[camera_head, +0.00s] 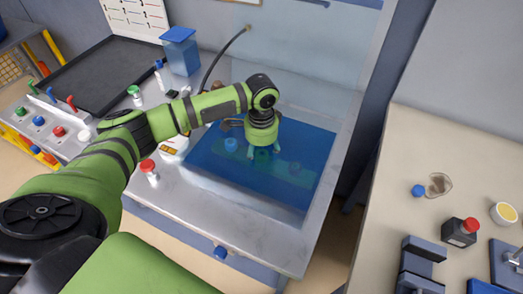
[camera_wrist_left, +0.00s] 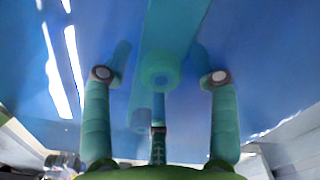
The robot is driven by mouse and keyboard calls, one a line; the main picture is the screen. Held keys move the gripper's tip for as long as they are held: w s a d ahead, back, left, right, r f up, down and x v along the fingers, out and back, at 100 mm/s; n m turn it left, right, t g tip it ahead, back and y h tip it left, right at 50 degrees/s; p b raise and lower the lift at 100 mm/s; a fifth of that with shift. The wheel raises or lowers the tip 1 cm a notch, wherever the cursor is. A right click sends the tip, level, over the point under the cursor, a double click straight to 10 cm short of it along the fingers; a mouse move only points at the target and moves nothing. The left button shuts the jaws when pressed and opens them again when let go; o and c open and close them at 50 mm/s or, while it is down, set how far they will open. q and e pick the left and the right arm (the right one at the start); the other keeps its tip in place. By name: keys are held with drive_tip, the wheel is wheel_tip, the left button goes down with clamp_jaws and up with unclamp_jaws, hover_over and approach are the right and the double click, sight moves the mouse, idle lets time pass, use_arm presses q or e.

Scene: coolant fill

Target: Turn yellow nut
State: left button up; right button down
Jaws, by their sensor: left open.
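My left gripper (camera_head: 263,158) points down over the blue-tinted area of the bench, and its fingers look blue-green there. In the left wrist view its two fingers (camera_wrist_left: 161,75) stand wide apart and open. Between them is a round teal piece (camera_wrist_left: 160,70) on a teal bar (camera_wrist_left: 172,28); neither finger visibly touches it. I cannot make out a yellow nut in either view; the blue tint hides true colours, so I cannot tell whether the round piece is it. My right gripper is not in view.
A clear sheet rises over the blue panel (camera_head: 317,188). A red-capped bottle (camera_head: 149,172) and a blue-lidded container (camera_head: 181,52) stand left of it. A dark tray (camera_head: 97,80) lies behind. A separate right-hand bench (camera_head: 440,125) holds a red-topped dark block (camera_head: 461,232).

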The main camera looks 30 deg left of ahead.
use_arm(q)
drive_tip(key=c, duration=1.1)
drive_tip(key=shift+c, duration=0.2)
drive_tip(key=shift+r+m+p, duration=0.1)
drive_tip(key=shift+m+p, duration=1.25)
drive_tip(key=shift+m, duration=0.15)
drive_tip(key=shift+m+p, duration=0.55)
drive_tip(key=shift+m, duration=0.55)
drive_tip(key=shift+m+p, duration=0.35)
drive_tip(key=shift+m, duration=0.75)
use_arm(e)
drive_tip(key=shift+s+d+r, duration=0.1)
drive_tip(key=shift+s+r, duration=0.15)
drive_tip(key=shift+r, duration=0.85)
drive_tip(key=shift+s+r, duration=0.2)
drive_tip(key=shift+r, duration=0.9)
use_arm(q)
drive_tip(key=shift+a, duration=0.1)
drive_tip(key=o, duration=1.1)
drive_tip(key=shift+o, duration=0.2)
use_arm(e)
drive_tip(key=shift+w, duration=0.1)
